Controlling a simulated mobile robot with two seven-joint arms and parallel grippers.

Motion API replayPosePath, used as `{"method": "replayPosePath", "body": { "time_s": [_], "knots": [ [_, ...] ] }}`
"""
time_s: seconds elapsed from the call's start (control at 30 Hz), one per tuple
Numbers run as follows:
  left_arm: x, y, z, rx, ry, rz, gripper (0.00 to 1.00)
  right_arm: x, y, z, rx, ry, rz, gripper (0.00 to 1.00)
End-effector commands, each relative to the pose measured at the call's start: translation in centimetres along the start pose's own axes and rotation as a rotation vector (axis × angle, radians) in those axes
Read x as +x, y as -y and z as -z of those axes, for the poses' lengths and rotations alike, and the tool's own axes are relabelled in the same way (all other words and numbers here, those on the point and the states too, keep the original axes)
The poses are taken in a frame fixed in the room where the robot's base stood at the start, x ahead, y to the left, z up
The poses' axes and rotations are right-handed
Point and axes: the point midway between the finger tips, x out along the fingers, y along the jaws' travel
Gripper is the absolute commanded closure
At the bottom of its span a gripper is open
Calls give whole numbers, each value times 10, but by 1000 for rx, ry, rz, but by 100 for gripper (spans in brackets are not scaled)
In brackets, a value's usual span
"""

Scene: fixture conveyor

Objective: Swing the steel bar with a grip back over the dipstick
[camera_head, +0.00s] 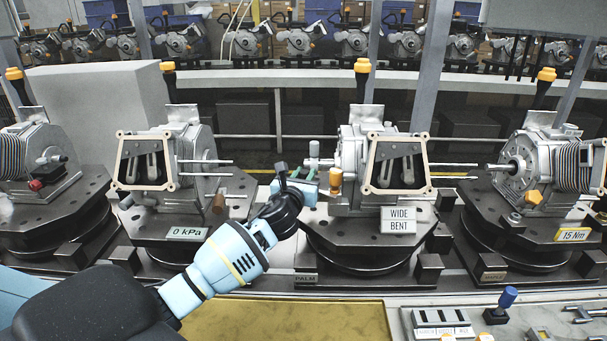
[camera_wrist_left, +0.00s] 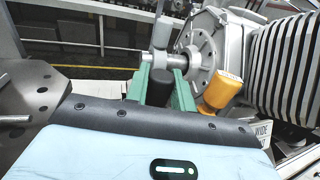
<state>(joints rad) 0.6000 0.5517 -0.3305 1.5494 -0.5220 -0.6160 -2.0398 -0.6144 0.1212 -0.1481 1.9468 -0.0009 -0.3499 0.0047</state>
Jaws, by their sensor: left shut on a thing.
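My left gripper (camera_head: 308,175) is at the left side of the middle engine. In the left wrist view its green fingers (camera_wrist_left: 160,85) are shut around the black grip (camera_wrist_left: 160,88). The steel bar (camera_wrist_left: 161,34) rises above the grip, past a short horizontal steel shaft (camera_wrist_left: 182,61); its upper part also shows in the head view (camera_head: 313,149). An orange handle (camera_head: 335,183), possibly the dipstick, is just right of the fingers and apart from them. It also shows in the left wrist view (camera_wrist_left: 224,88). The bar stands beside this handle, not across it. My right gripper is out of view.
The middle engine sits on a dark round fixture with a "WIDE BENT" sign (camera_head: 400,220). Neighbouring engines stand left (camera_head: 190,150) and right (camera_head: 530,160). Two thin rods (camera_head: 207,162) stick out from the left engine towards the gripper. A tool tray (camera_head: 443,322) lies at front right.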

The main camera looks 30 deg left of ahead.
Motion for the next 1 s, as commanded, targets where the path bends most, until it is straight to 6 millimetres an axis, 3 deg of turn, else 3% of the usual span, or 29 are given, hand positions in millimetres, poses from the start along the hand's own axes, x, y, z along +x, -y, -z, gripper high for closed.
{"method": "replayPosePath", "body": {
  "time_s": [0.5,1.0],
  "knots": [
    [-16,0,1,-1,-2,-430,99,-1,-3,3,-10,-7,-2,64],
    [-22,0,2,2,-3,-591,99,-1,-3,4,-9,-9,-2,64]
  ]
}}
